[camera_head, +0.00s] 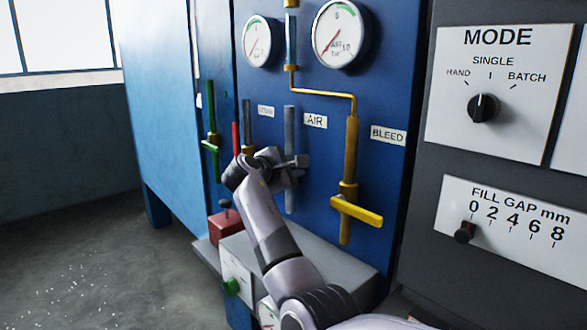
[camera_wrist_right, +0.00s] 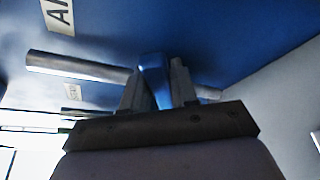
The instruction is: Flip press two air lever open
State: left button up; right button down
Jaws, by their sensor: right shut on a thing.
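The AIR label (camera_head: 315,121) is on the blue press panel (camera_head: 385,80), beside a vertical grey pipe (camera_head: 290,122). My right gripper (camera_head: 297,163) is at this pipe, below the label. In the right wrist view, the gripper (camera_wrist_right: 157,88) is shut on a blue lever (camera_wrist_right: 152,68), which stands between its two fingers. The grey pipe (camera_wrist_right: 75,68) runs behind the lever there. In the head view my gripper hides most of the lever, so its angle to the pipe is hard to tell. My left gripper is not in view.
A yellow BLEED pipe with a yellow lever (camera_head: 357,211) is close on the right. A green lever (camera_head: 210,146) and a red pipe (camera_head: 235,138) are on the left. A grey ledge (camera_head: 335,262) and a red box (camera_head: 226,224) are below. Two gauges (camera_head: 339,33) are above.

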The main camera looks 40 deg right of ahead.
jog(key=shift+a, duration=0.1)
jog(key=c, duration=1)
grip_release()
jog(key=shift+o, duration=0.2)
jog(key=b+v, duration=0.1)
jog(key=v, duration=0.6)
